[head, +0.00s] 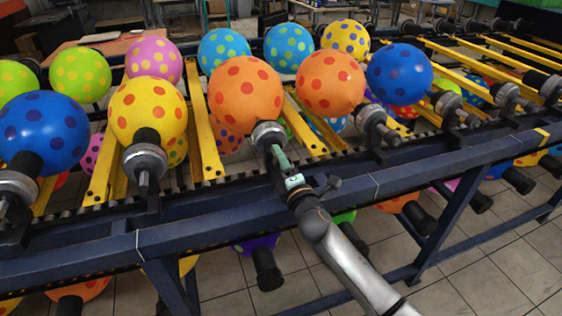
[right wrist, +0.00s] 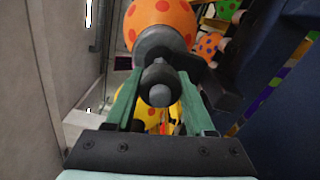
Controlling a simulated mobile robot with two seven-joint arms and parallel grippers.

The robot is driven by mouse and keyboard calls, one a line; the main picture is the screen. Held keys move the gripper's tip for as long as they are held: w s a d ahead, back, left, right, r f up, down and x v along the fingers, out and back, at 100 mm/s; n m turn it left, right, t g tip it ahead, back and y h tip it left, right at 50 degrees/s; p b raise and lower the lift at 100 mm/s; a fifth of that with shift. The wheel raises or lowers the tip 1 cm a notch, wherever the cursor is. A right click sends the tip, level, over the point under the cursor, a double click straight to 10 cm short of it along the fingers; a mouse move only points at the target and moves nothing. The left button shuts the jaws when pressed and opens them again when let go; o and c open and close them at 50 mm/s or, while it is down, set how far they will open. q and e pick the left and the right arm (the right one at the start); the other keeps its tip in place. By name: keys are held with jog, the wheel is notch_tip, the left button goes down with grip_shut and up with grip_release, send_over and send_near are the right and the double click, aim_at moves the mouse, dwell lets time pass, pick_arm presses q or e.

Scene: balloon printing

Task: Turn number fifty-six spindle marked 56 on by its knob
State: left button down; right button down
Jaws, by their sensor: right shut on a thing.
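A spindle (head: 268,132) with a grey round collar carries an orange balloon with red dots (head: 245,95) in the middle of the head view. My right gripper (head: 279,158) reaches it from the front, over the blue rail. In the right wrist view the green fingers of my right gripper (right wrist: 160,88) stand on both sides of the spindle's dark knob (right wrist: 160,75) and are shut on it. The orange balloon (right wrist: 160,18) is beyond the knob. No number 56 is readable on the spindle. My left gripper is not in view.
Neighbouring spindles carry a yellow balloon (head: 148,103) on the left and another orange balloon (head: 330,82) on the right. A blue rail (head: 420,152) runs along the front. More balloons hang below it. The tiled floor (head: 480,252) in front is clear.

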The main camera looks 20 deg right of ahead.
dwell(0.3)
jog(key=shift+c, duration=1.3)
grip_release()
jog(key=s, duration=1.2)
jog(key=shift+s+d, duration=0.25)
